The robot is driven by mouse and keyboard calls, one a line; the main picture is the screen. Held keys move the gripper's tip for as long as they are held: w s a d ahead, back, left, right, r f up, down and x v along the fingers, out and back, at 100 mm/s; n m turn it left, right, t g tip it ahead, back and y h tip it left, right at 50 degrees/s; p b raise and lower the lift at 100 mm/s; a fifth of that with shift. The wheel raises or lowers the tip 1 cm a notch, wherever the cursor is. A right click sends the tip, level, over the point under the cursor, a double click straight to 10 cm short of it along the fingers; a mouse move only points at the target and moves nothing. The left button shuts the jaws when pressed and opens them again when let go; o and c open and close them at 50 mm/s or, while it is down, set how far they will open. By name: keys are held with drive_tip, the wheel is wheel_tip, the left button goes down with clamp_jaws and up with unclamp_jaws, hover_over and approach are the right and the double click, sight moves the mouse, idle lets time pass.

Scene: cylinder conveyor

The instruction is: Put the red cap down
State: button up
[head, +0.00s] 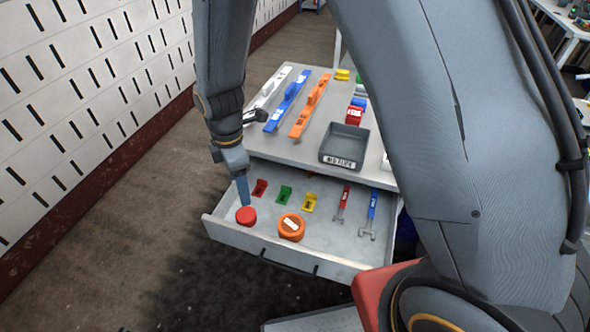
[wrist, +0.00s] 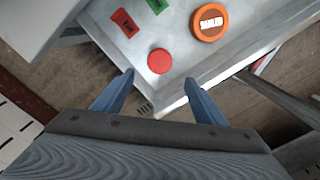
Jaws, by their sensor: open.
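The red cap (head: 246,215) lies in the open drawer (head: 330,251), near its front left corner. In the wrist view the red cap (wrist: 160,61) rests on the drawer floor, beyond my fingertips and roughly between their lines. My gripper (head: 243,198) is just above the cap in the head view. In the wrist view my gripper (wrist: 158,80) is open, its two blue fingers wide apart with nothing between them. Whether a finger touches the cap cannot be told.
An orange round cap (head: 291,227) lies right of the red one. Red, green and yellow brackets (head: 284,194) and two wrenches (head: 369,215) lie farther back in the drawer. A grey tray (head: 344,146) and levels (head: 310,105) sit on the cabinet top above.

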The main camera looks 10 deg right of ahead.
drive_tip(key=s+d+r+m, duration=0.3)
drive_tip(key=d+r+m, duration=0.1)
drive_tip(key=d+m, duration=0.3)
drive_tip(key=s+d+r+m, duration=0.3)
drive_tip(key=d+r+m, duration=0.1)
drive_tip(key=d+m, duration=0.3)
drive_tip(key=s+d+r+m+t, duration=0.1)
drive_tip(key=s+d+r+m, duration=0.3)
drive_tip(key=d, duration=0.5)
drive_tip(key=m, duration=0.2)
drive_tip(key=shift+d+m, duration=0.15)
drive_tip(key=shift+m, duration=0.25)
drive_tip(key=shift+w, duration=0.1)
